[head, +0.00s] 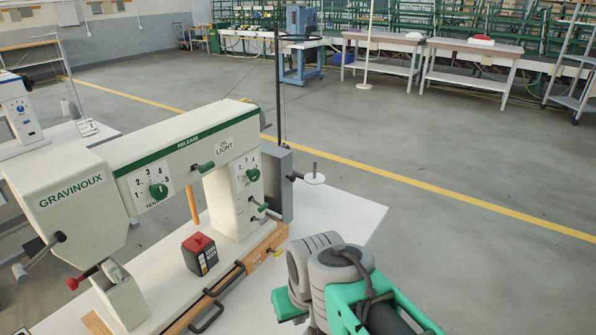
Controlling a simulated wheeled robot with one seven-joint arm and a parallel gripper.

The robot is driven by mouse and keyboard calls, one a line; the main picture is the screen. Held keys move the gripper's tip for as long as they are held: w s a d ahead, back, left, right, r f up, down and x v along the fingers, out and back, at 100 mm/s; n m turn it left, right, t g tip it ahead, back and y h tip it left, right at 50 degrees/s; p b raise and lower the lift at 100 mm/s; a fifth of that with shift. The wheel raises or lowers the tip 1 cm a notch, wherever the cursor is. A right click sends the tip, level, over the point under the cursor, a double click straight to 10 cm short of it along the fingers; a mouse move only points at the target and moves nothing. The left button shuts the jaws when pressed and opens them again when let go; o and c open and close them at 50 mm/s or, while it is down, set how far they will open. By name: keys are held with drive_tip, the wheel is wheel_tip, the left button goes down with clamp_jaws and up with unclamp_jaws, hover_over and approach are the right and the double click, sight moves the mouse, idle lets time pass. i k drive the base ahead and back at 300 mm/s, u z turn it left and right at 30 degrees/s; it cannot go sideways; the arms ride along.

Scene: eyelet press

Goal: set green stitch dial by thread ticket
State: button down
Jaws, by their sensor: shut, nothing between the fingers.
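A cream sewing-type machine marked GRAVINOUX (95,170) stands on a white table. A green dial (253,174) with a numbered scale sits on its right upright; the label and pointer setting are too small to read. A second green dial (158,191), on the arm of the machine, is marked with numbers and a word that looks like TENSION. A small green knob (207,167) sticks out between them. I cannot make out a thread ticket for certain. My grey and green arm shows at the bottom right, apart from the machine; my gripper is not in view.
A black box with a red top (200,255) stands on the machine bed. Dark handles (207,317) line the wooden front edge. Another machine (18,110) stands at far left. The floor behind is open.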

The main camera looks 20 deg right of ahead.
sight(255, 174)
drive_tip(key=u, duration=2.95)
drive_tip(key=k, duration=1.05)
drive_tip(key=z, duration=1.3)
drive_tip(key=i, duration=0.5)
drive_tip(key=u, duration=0.1)
